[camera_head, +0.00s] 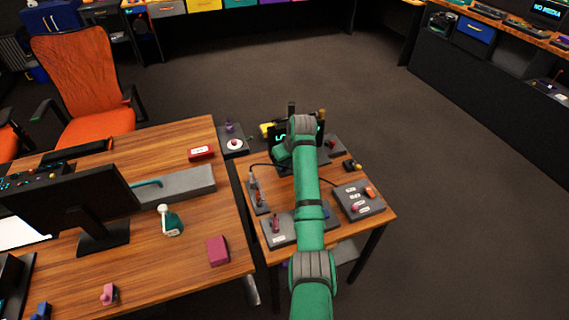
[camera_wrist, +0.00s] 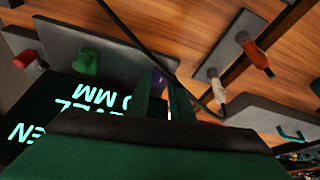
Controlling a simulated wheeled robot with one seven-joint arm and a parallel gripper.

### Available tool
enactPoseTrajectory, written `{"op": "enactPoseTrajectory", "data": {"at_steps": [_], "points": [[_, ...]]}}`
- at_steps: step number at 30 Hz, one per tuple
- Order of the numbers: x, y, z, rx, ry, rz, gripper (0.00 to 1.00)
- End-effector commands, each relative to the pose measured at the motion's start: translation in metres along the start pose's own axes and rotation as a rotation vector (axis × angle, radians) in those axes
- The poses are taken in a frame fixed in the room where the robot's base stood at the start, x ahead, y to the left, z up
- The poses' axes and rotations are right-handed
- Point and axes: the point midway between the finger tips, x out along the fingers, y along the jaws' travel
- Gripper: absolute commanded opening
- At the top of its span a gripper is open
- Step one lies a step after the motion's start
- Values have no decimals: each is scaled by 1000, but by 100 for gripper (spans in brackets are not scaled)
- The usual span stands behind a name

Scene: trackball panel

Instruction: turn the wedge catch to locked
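My gripper (camera_wrist: 166,98) shows at the middle of the wrist view, with two green fingers a little apart and nothing seen held between them. In the head view it is hidden behind my green arm. A purple part (camera_wrist: 158,79) shows just beyond the fingertips; whether they touch it is unclear.
A dark screen with cyan letters (camera_wrist: 70,115) lies close to my gripper. A narrow grey strip (camera_wrist: 208,74) bears orange-red and white handles. In the head view, a grey box (camera_head: 358,203) sits right of my arm on the small wooden table (camera_head: 340,180). A larger desk (camera_head: 190,240) stands left.

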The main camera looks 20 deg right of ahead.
Motion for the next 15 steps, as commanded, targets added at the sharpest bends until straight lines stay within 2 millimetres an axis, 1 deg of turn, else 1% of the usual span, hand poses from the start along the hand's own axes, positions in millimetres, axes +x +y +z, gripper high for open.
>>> {"op": "enactPoseTrajectory", "data": {"at_steps": [1,2,10,15], "points": [[0,0,0,0,0,0,8],[0,0,0,0,0,0,0],[0,-1,0,12,0,5,0],[0,-1,0,61,0,25,0]]}}
